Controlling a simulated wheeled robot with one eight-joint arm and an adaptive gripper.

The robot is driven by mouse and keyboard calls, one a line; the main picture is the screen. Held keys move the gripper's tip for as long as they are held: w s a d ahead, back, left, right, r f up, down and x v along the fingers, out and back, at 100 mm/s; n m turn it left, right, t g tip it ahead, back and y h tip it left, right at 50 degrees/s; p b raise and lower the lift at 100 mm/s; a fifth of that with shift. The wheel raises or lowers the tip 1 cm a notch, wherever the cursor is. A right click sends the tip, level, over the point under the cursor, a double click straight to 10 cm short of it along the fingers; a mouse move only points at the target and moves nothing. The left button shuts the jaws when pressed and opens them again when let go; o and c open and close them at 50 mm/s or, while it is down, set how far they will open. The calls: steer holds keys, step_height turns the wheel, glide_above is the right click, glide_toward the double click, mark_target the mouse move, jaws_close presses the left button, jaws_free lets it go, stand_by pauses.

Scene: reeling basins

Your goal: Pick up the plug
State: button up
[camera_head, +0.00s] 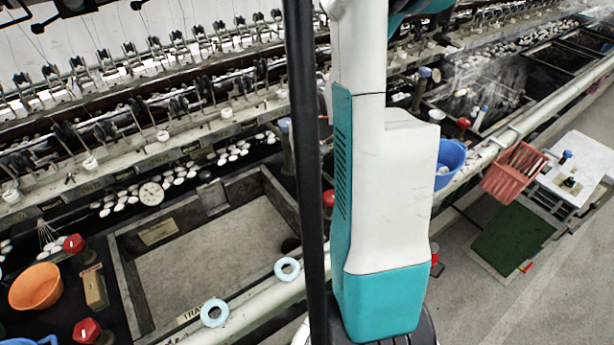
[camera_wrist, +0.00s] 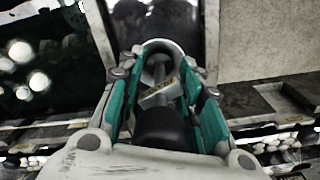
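In the wrist view, my gripper (camera_wrist: 162,62) has two teal-lined fingers, set apart on either side of a tagged grey piece (camera_wrist: 160,94) and a dark, round-ended cylinder (camera_wrist: 160,128). This piece and cylinder look like the plug, but I cannot be sure. The cylinder lies near the palm, between the finger bases. A pale rounded shape shows around the fingertips. I cannot tell whether the fingers press on anything. In the head view my arm and a dark upright column hide the gripper, and I cannot make out the plug there.
A framed basin (camera_head: 212,262) lies left of my arm, with two pale blue rings (camera_head: 214,313) on the rail before it. An orange bowl (camera_head: 36,287) and red knobs (camera_head: 87,330) stand at left. A blue bucket (camera_head: 449,162) and red crate (camera_head: 514,172) are at right.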

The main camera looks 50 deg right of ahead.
jaws_close()
steer(key=shift+r, duration=0.1)
